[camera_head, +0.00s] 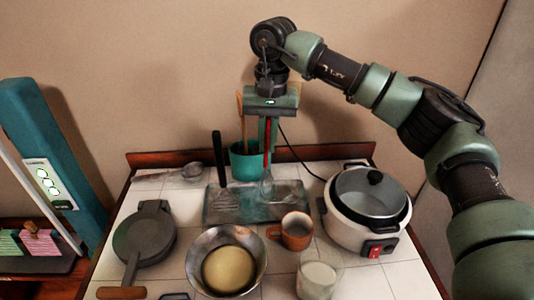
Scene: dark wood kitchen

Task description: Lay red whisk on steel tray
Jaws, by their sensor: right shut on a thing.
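My right gripper (271,112) points down above the back of the counter. It is shut on the red whisk (267,135), which hangs upright with its handle between the fingers. The whisk's wire head (267,184) shows in front of the steel tray (250,212); I cannot tell whether it touches the tray. The tray lies on the white tiles, and a dark-handled spatula (219,150) has its slotted head over the tray's left part. My left gripper is not in view.
A teal crock (245,163) with a wooden utensil stands just behind the tray. A brown mug (294,232), a pan (198,263) and a glass (318,275) stand in front. A rice cooker (366,212) is at right, a waffle-iron-like pan (145,238) and strainer (190,171) at left.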

